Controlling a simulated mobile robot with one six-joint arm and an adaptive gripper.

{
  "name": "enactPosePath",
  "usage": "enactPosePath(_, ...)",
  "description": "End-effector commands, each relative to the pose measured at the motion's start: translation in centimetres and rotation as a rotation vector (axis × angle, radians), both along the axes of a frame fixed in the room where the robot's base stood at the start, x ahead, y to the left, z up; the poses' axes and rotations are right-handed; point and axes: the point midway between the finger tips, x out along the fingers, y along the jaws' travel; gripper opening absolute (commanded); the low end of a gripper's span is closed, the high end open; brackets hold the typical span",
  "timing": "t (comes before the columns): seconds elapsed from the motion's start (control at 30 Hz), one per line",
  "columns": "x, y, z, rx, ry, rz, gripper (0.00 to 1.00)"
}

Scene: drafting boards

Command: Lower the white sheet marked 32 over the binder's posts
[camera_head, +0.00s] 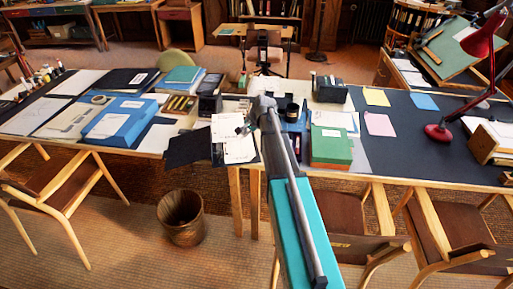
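A white sheet (236,151) with small dark print is at the front edge of the table, in the middle of the view. Its number is too small to read. A black binder (187,148) lies open there, its dark cover showing to the left of the sheet and a dark strip to its right. The binder's posts cannot be made out. My gripper (243,129) is at the sheet's upper part, small and partly hidden by my arm. Whether its fingers are shut on the sheet, and whether the sheet touches the binder, I cannot tell.
Blue boxes (119,122) stand to the left and a green box stack (331,146) to the right. A dark cup (292,112) is close behind my arm. A red lamp (440,132) stands on the right board. A wastebasket (182,217) and chairs (62,190) are in front.

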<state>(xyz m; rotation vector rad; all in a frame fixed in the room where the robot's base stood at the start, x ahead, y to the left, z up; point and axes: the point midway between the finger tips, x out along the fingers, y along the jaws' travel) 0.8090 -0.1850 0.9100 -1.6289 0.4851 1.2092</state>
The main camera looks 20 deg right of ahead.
Motion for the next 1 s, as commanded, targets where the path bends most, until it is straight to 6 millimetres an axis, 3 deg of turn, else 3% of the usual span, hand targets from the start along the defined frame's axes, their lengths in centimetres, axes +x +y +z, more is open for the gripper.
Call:
enactPosePath(0.03,-0.2,-0.8,-1.5,0.002,-0.006,-0.001,0.00)
enactPosePath(0.3,-1.0,-3.4,-3.6,0.007,-0.027,0.004,0.00)
enactPosePath(1.0,-1.1,-4.0,-4.0,0.007,-0.031,0.005,0.00)
